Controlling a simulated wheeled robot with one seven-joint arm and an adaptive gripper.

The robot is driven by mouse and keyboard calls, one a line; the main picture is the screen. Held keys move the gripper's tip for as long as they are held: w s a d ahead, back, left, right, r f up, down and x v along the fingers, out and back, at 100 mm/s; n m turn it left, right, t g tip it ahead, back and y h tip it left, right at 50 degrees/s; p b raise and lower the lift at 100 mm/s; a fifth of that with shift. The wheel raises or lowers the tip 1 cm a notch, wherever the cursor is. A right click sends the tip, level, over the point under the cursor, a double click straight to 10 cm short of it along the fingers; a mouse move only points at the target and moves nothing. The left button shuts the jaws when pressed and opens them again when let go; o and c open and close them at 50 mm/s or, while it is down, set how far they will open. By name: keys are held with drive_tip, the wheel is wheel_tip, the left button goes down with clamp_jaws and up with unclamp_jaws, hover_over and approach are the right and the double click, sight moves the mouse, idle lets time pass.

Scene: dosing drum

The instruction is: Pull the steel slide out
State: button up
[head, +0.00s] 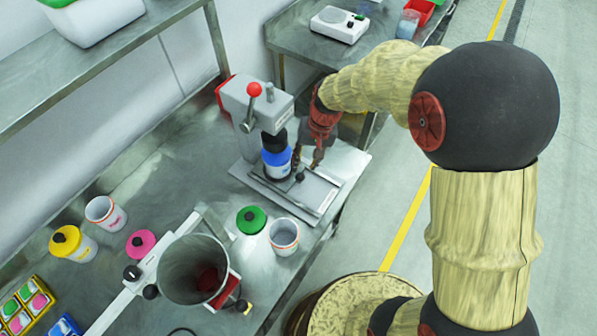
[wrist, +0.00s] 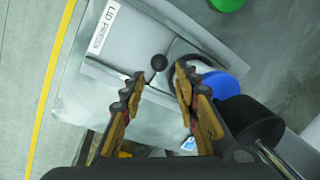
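The steel slide (head: 313,190) is a flat plate in the base of the grey lid press (head: 262,108). A small black knob (head: 300,177) stands on it, and it also shows in the wrist view (wrist: 159,62). My gripper (head: 308,160) is above the slide, pointing down. In the wrist view my gripper (wrist: 160,74) is open, with a fingertip on either side of the knob's near edge and nothing between the fingers. I cannot tell how high the tips are above the knob. A blue-lidded container (head: 276,160) stands under the press head, left of my gripper.
The press lever has a red ball (head: 254,90). A green lid (head: 251,219) and an open white cup (head: 284,236) lie in front of the press. A steel cylinder (head: 192,270) stands nearer. The bench's right edge and open floor (head: 470,230) lie to the right.

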sight(301, 174)
drive_tip(key=f, duration=0.2)
drive_tip(key=f+b, duration=0.1)
drive_tip(key=f, duration=0.1)
drive_tip(key=a+f, duration=0.1)
drive_tip(key=f, duration=0.2)
drive_tip(key=shift+w+a, duration=0.1)
drive_tip(key=shift+c, duration=0.7)
clamp_jaws()
